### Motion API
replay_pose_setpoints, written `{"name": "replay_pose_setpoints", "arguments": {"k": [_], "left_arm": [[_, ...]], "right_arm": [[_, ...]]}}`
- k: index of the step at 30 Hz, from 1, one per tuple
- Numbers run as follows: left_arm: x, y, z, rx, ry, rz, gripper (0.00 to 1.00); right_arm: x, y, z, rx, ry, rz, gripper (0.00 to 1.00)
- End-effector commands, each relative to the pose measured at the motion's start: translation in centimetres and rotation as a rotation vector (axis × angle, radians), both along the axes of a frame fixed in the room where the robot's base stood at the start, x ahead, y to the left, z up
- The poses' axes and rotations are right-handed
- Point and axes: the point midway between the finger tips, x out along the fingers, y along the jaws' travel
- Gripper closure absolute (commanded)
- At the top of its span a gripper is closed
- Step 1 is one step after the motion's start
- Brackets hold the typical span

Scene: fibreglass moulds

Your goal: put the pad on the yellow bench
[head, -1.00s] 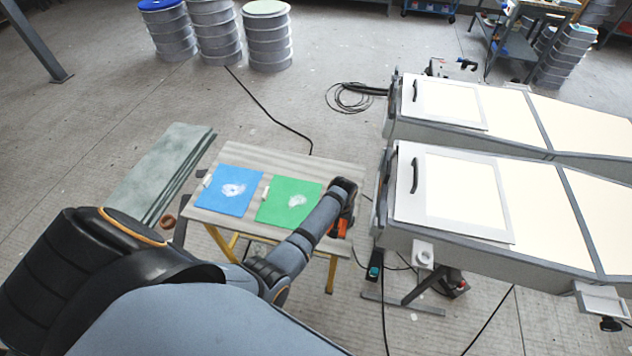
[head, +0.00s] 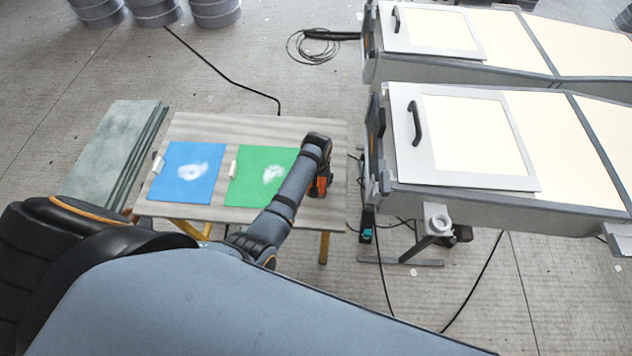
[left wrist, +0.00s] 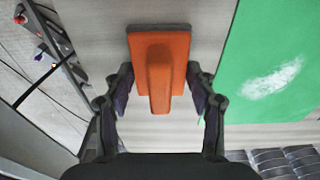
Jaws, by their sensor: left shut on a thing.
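The pad (head: 322,187) is an orange block with a raised grip, at the right end of the bench in the head view. It also shows in the left wrist view (left wrist: 174,45). My left gripper (head: 318,176) is shut on its grip, with a finger on either side in the left wrist view (left wrist: 160,88). The yellow bench (head: 240,126) has a pale striped top and yellow legs. The pad is over the bare top, right of the green sheet; I cannot tell whether it touches the top. My right gripper is not in view.
A blue sheet (head: 186,184) and a green sheet (head: 262,160), each with a white smear, lie on the bench. Greenish slabs (head: 110,150) lie to its left. Two long grey moulds (head: 455,185) stand to its right. Cables (head: 230,80) cross the floor.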

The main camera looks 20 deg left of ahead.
Motion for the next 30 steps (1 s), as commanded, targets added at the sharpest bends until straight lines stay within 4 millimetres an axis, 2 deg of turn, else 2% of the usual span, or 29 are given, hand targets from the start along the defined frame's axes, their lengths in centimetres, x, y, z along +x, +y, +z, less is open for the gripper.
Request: {"name": "replay_pose_setpoints", "arguments": {"k": [1,4,10,11,15,25,30], "left_arm": [[0.0,0.0,-0.1,-0.001,-0.001,0.0,0.78],[0.0,0.0,0.1,-0.001,-0.001,0.0,0.78],[0.0,0.0,-0.3,-0.001,-0.001,0.0,0.78],[0.0,0.0,-0.2,-0.001,-0.001,0.0,0.4],[0.0,0.0,-0.2,-0.001,-0.001,0.0,0.21],[0.0,0.0,-0.1,-0.001,-0.001,0.0,0.21],[0.0,0.0,1.1,-0.001,-0.001,0.0,0.21]], "right_arm": [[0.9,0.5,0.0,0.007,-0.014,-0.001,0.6],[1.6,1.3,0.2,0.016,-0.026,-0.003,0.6],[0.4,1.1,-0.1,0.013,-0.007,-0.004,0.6],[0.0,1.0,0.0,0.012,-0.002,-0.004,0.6],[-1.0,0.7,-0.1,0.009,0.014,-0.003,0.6],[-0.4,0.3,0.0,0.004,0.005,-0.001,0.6],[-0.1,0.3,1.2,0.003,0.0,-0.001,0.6]]}}
